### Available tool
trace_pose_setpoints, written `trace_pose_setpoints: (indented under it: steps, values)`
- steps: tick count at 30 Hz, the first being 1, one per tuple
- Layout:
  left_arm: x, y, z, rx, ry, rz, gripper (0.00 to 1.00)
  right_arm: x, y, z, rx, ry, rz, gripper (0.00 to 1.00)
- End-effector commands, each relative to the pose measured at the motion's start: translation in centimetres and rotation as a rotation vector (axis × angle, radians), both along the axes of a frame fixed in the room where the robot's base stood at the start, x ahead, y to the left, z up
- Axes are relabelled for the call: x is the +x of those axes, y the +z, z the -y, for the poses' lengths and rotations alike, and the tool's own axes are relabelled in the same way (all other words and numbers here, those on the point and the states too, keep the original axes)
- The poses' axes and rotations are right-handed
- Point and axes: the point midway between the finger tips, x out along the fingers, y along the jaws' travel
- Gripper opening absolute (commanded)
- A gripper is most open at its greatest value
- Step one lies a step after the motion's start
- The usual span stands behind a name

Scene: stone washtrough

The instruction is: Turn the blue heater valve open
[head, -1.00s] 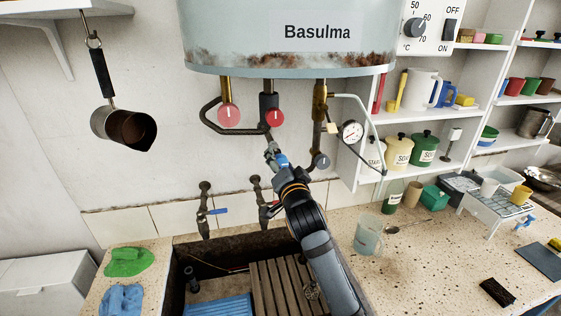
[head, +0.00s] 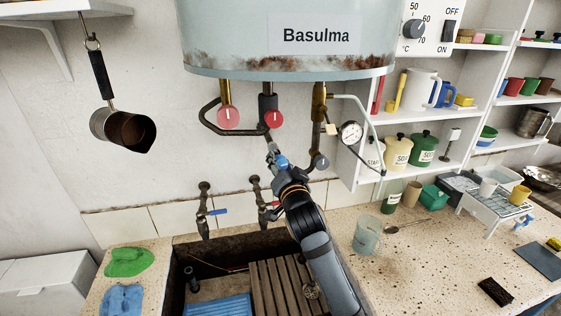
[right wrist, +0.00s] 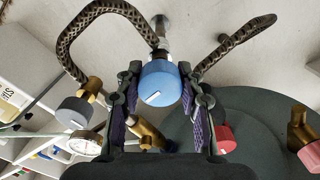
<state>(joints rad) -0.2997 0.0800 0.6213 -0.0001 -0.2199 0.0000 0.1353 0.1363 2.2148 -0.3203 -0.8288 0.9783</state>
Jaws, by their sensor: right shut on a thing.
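The blue heater valve (right wrist: 160,83) is a round blue knob with a short white mark, slanting in the right wrist view. A blue part of it (head: 282,160) shows in the head view below the heater (head: 230,68), mostly hidden by my gripper. My right gripper (head: 276,162) reaches up to it from the basin side. In the right wrist view my right gripper's two fingers (right wrist: 164,108) stand on either side of the knob and are shut on it. My left gripper is not in view.
Two red knobs (head: 228,117) (head: 273,119) hang under the heater, with a grey-blue knob (head: 320,162) and a gauge (head: 350,132) to the right. Two taps (head: 204,212) (head: 257,205) are below. The stone basin (head: 184,262) lies under my arm.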

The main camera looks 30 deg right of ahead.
Motion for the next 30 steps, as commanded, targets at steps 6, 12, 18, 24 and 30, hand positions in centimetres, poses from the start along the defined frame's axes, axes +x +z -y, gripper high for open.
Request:
trace_pose_setpoints:
  steps: [6, 12, 18, 24, 30]
  values:
    - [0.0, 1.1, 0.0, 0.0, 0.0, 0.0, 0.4, 0.0, -0.3, 0.1, -0.184, -0.001, -0.062, 0.06]
    - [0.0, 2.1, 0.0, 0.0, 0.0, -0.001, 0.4, 0.0, -0.4, 0.1, -0.37, 0.0, -0.111, 0.06]
    - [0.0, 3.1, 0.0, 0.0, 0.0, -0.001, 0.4, 0.0, -0.4, 0.1, -0.553, 0.001, -0.161, 0.06]
    - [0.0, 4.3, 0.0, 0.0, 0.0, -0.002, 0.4, 0.0, -0.5, 0.2, -0.737, 0.003, -0.212, 0.06]
    - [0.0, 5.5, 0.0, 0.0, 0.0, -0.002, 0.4, 0.0, -0.6, 0.2, -0.92, 0.004, -0.26, 0.06]
